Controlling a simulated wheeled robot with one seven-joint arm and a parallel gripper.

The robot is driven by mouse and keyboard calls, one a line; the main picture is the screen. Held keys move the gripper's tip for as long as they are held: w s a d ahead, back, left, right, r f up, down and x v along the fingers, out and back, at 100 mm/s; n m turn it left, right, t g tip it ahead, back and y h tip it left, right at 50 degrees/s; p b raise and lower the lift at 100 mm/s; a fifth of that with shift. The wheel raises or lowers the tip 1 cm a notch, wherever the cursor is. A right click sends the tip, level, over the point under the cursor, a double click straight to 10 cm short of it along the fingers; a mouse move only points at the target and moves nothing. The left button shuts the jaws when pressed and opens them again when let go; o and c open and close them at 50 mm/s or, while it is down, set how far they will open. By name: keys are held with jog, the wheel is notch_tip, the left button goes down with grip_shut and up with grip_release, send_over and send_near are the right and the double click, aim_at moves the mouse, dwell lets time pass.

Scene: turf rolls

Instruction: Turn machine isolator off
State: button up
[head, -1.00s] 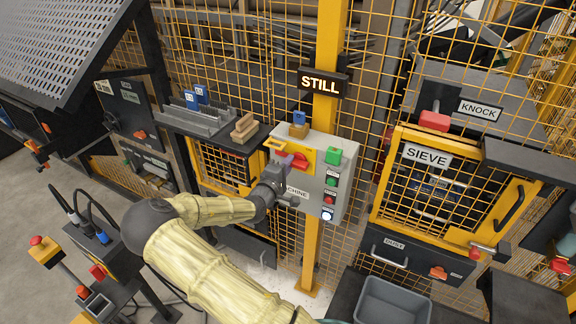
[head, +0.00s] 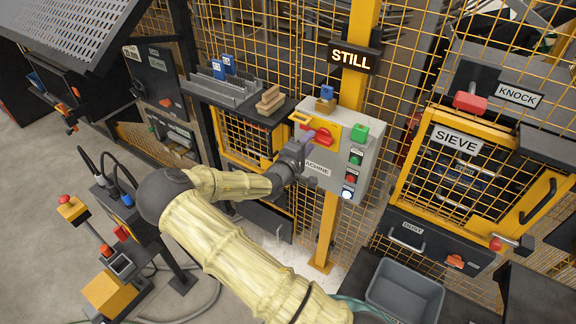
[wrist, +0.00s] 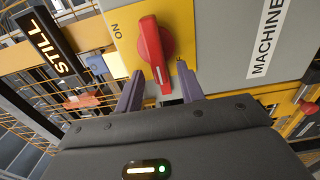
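The machine isolator is a red rotary handle (head: 318,137) on a yellow plate (head: 303,118), on the grey machine box (head: 371,135). In the wrist view the handle (wrist: 154,45) lies nearly lengthwise up the picture, with "ON" printed on the plate to its left. My gripper (head: 307,139) is in front of the handle. In the wrist view its two purple-grey fingers (wrist: 160,78) are open, one on each side of the handle's lower end, with gaps visible. Whether either finger touches the handle is unclear. My gripper body hides part of the "MACHINE" label in the head view.
The box's right side carries a green block (head: 360,132), several buttons and a lit white lamp (head: 347,192). A "STILL" sign (head: 354,56) hangs above. Yellow mesh fencing (head: 290,60) surrounds it. A grey bin (head: 404,292) stands at lower right.

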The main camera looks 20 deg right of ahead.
jog(key=b+v, duration=0.3)
jog(key=v, duration=1.2)
jog(key=shift+s, duration=0.25)
jog(key=shift+w+a, duration=0.1)
jog(key=shift+a, duration=0.05)
